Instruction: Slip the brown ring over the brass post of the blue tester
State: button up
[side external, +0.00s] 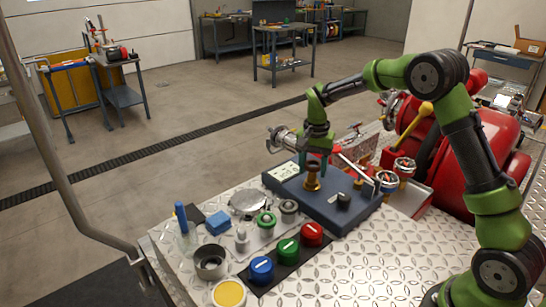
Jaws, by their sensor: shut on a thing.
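The blue tester (325,208) is a dark blue box on the bumper plate, with a white label and a black knob on top. Its brass post (312,184) stands upright on the top face, with a wider brass foot.
Red, green and blue caps (288,251) sit on a black strip in front of the tester. A grey cup (210,263), a yellow-topped tin (229,293), a blue block (218,222) and gauges (387,182) stand nearby. Bare tread plate lies at the front right.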

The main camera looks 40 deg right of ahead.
aim_at(313, 181)
jog(key=shift+f, duration=0.55)
dwell(0.9)
jog(key=shift+f, duration=0.65)
jog(key=shift+f, duration=0.3)
jog(key=shift+f, duration=0.35)
jog(key=shift+f, duration=0.4)
dwell(0.7)
jog(key=o, duration=1.2)
jog(key=shift+s+d, duration=0.1)
jog(key=shift+s, duration=0.05)
jog(key=shift+r, duration=4.15)
jog(key=shift+w, duration=0.2)
